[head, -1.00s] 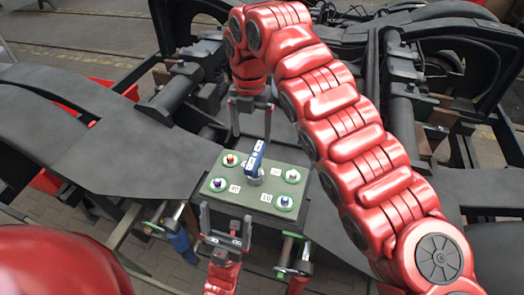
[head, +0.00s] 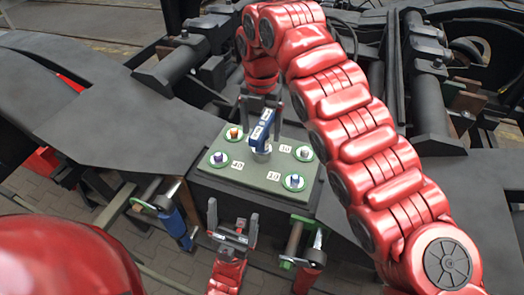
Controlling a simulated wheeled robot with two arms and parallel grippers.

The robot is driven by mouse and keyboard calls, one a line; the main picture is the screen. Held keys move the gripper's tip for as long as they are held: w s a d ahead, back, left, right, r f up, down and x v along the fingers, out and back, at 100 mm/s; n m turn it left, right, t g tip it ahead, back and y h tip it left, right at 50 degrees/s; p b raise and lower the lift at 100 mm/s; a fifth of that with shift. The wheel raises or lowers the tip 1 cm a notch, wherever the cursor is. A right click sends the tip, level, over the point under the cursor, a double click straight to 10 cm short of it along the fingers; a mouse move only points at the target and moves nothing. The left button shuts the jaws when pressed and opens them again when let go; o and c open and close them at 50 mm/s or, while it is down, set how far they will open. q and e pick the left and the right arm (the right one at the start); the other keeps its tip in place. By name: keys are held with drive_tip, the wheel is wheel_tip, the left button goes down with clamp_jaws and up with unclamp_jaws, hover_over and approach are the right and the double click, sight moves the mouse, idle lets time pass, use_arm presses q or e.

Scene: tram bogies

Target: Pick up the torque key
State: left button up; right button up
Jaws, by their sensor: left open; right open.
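The blue torque key (head: 262,131) with white labels stands upright at the middle of a green board (head: 240,177), its foot on a round grey seat. My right gripper (head: 261,122) comes down from above, open, with one finger on each side of the key's upper part. I cannot tell whether the fingers touch it. My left gripper (head: 233,226) is open and empty, in front of the board's near edge and apart from it.
Several coloured bolts in green rings, such as an orange one (head: 234,133) and a blue one (head: 293,182), sit around the key with number labels. Dark bogie frame plates (head: 110,130) flank the board. Blue-handled (head: 173,224) and red-handled tools hang below.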

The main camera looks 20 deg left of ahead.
drive_tip(key=f, duration=0.1)
drive_tip(key=f+p, duration=0.1)
drive_tip(key=f, duration=0.2)
drive_tip(key=shift+w+d+f+p, duration=0.1)
drive_tip(key=shift+w+f+p, duration=0.15)
drive_tip(key=shift+p, duration=0.1)
drive_tip(key=shift+f, duration=0.3)
clamp_jaws()
